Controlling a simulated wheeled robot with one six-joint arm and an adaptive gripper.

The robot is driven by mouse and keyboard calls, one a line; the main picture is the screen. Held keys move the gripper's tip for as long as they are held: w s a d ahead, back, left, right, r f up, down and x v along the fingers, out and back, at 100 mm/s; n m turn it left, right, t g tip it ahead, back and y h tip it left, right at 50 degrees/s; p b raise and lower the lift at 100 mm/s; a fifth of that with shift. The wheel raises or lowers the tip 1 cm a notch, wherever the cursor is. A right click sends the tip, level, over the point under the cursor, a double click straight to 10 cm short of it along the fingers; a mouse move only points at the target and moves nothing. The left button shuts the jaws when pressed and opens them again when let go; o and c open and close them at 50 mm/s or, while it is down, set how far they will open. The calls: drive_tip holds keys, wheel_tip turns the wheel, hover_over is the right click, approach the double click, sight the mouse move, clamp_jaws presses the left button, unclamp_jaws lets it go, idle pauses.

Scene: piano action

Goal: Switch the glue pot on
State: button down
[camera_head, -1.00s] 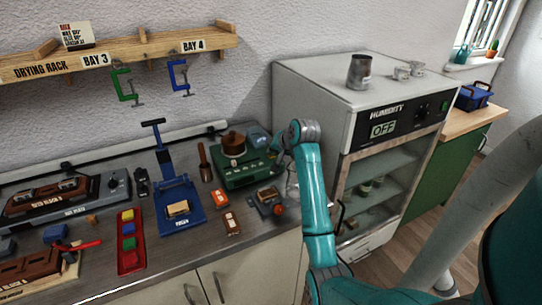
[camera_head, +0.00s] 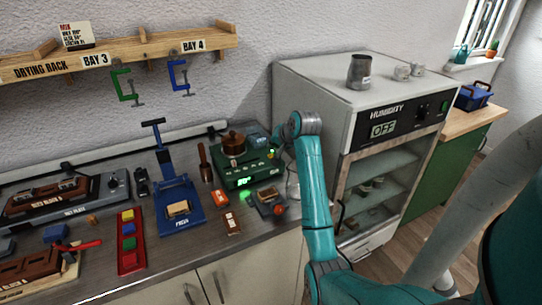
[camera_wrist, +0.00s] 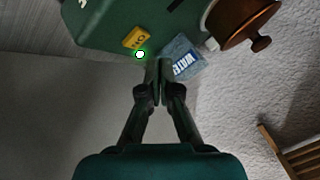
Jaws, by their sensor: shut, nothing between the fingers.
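The glue pot is a green base unit (camera_head: 250,172) with a brown lidded pot (camera_head: 233,143) on top, on the bench left of my arm. Green lights show on its front and right side. In the wrist view, the green base (camera_wrist: 105,22) carries a yellow switch (camera_wrist: 136,38) with a bright green lamp (camera_wrist: 140,54) beside it. The brown pot (camera_wrist: 243,18) is at the upper right. My gripper (camera_wrist: 158,66) is shut and empty, its tips close to the lamp and switch; I cannot tell whether they touch. In the head view my arm's end hides the fingers.
The humidity cabinet (camera_head: 375,130) stands close on the right.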

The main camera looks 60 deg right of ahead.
drive_tip(key=shift+r, duration=2.3)
